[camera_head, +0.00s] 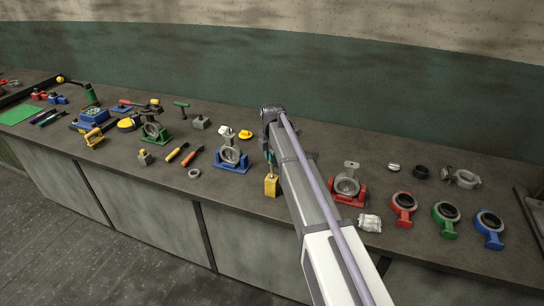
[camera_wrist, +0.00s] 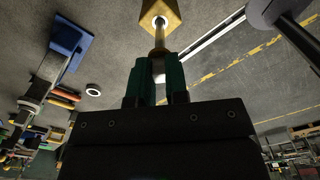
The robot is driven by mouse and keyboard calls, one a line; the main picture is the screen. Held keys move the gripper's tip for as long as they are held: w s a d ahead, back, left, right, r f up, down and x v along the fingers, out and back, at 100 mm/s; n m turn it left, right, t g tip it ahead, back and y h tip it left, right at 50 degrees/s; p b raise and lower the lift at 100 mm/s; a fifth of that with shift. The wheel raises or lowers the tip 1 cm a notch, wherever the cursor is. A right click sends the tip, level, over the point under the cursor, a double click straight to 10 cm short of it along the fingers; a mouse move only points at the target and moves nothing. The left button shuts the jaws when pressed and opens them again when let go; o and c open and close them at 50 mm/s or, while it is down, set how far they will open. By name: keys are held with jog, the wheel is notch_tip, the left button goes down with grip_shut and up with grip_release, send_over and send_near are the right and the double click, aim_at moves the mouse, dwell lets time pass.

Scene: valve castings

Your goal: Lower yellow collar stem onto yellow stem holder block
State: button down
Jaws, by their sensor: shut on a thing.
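The yellow stem holder block (camera_head: 271,187) stands near the front edge of the bench, just below my gripper (camera_head: 269,158). In the wrist view the yellow block (camera_wrist: 172,10) is at the top, with a pale round opening in its face. My gripper's green fingers (camera_wrist: 158,68) are shut on the yellow collar stem (camera_wrist: 159,51). The stem's silver shaft runs from the collar towards the block's opening and lines up with it. Whether the tip is inside the opening cannot be told. In the head view the stem is mostly hidden by my gripper and arm.
A blue valve stand (camera_head: 231,165) is left of the block, with a grey ring (camera_head: 194,173) and screwdrivers (camera_head: 193,156) beyond it. Bare bench top lies around the block.

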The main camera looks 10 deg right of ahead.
aim_at(272, 178)
jog(key=shift+f+b, duration=0.55)
jog(key=shift+f, duration=0.2)
jog(key=shift+f, duration=0.1)
jog(key=shift+f+b, duration=2.95)
jog(key=shift+b, duration=0.1)
jog(key=c, duration=1.1)
grip_release()
jog(key=shift+r, duration=0.15)
jog(key=shift+o, duration=0.2)
notch_tip(272, 178, up, 11)
jog(key=p, duration=1.1)
